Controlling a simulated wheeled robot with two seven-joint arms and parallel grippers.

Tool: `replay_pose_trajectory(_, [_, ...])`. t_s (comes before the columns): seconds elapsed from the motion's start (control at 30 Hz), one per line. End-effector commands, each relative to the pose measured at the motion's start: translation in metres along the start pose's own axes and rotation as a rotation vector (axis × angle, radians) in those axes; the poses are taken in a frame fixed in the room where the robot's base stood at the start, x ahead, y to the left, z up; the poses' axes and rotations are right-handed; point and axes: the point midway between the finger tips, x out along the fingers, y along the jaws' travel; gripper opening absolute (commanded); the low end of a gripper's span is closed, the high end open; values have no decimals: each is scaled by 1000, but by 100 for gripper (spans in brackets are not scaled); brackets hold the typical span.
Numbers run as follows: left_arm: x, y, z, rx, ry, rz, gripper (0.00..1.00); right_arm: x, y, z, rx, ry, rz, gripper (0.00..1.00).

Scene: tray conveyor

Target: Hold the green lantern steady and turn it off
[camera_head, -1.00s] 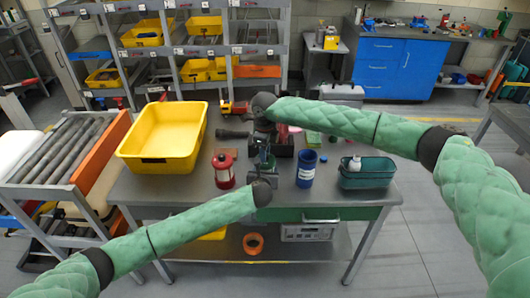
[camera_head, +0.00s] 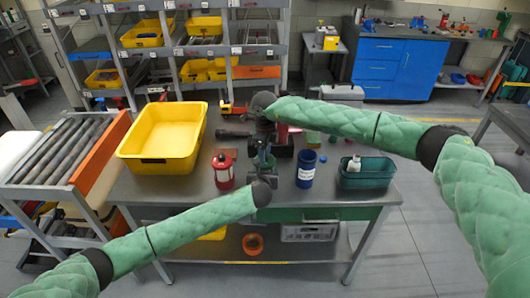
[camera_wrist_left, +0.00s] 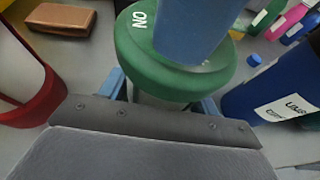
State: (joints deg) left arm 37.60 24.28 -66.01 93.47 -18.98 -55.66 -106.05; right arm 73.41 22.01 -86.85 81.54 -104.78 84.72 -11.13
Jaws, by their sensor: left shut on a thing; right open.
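The green lantern (camera_wrist_left: 140,62) fills the middle of the left wrist view. Its round green top carries white lettering that reads upside down as "ON". My left gripper (camera_wrist_left: 162,98) is shut on the lantern, with a blue finger on either side below the top. In the head view my left gripper (camera_head: 263,166) is at the table's middle, mostly hidden by its wrist. My right gripper (camera_head: 266,137) is open and points down just above the lantern. A blue block over the lantern top in the wrist view looks like its finger; I cannot tell whether it touches.
A red lantern (camera_head: 223,172) stands left of the grippers and a blue container (camera_head: 306,169) right, both close. A yellow bin (camera_head: 162,158) fills the table's left. A teal basket (camera_head: 366,180) with a white bottle stands at the right. A brown block (camera_wrist_left: 60,20) lies behind the red lantern.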

Motion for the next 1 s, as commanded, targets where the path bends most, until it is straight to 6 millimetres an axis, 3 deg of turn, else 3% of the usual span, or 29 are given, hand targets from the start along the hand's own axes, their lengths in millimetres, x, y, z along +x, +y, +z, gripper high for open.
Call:
replay_pose_trajectory(0.17, [0, 0, 0, 0, 1, 0, 29, -21, -1, 0, 0, -2, -2, 48])
replay_pose_trajectory(0.6, [0, -1, 0, 0, 0, -1, 29, -98, -1, 0, 0, 0, -2, 48])
replay_pose_trajectory(0.8, [0, -1, 0, 0, 0, -1, 29, -115, -1, 0, 0, -1, -1, 48])
replay_pose_trajectory(1.0, [0, -1, 0, 0, 0, -1, 29, -118, -1, 0, 1, -1, 0, 48])
